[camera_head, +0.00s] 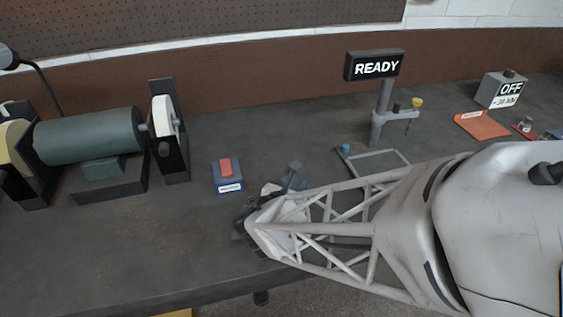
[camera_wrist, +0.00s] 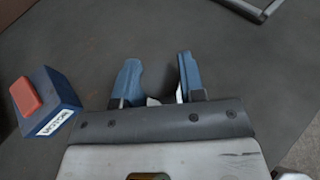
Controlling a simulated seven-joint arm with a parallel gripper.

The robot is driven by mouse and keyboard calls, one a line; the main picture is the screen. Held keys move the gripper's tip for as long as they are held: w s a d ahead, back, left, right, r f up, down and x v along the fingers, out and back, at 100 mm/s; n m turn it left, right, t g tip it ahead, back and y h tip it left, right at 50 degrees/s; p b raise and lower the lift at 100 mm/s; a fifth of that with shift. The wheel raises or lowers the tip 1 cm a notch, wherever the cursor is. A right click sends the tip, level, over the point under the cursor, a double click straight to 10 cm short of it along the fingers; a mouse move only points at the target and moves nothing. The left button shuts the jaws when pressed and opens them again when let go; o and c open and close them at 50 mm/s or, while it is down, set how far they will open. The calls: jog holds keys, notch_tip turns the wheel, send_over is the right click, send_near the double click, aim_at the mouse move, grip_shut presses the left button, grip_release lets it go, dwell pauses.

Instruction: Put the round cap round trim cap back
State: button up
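In the head view my gripper (camera_head: 288,180) is partly hidden by my arm. A small blue round piece (camera_head: 345,148) sits at the far left corner of a grey rectangular frame (camera_head: 378,153); I cannot tell whether it is the round trim cap. The frame's edge also shows in the wrist view (camera_wrist: 245,8).
A blue box with a red switch, labelled MOTOR (camera_wrist: 58,103), stands left of my gripper. A grinder-like machine (camera_head: 90,135) is at the left. A READY sign (camera_head: 375,66) on a post stands behind the frame. An orange mat (camera_head: 482,124) and an OFF box (camera_head: 500,90) are at right.

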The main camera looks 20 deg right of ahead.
jog(key=o, duration=0.4)
jog(key=shift+c, duration=0.2)
jog(key=shift+r, duration=0.2)
jog(key=shift+s+a, duration=0.1)
jog(key=v, duration=1.1)
jog(key=shift+s+r, duration=0.15)
jog(key=shift+s, duration=0.15)
jog(key=shift+a, duration=0.2)
jog(key=shift+d, duration=0.1)
dwell(0.7)
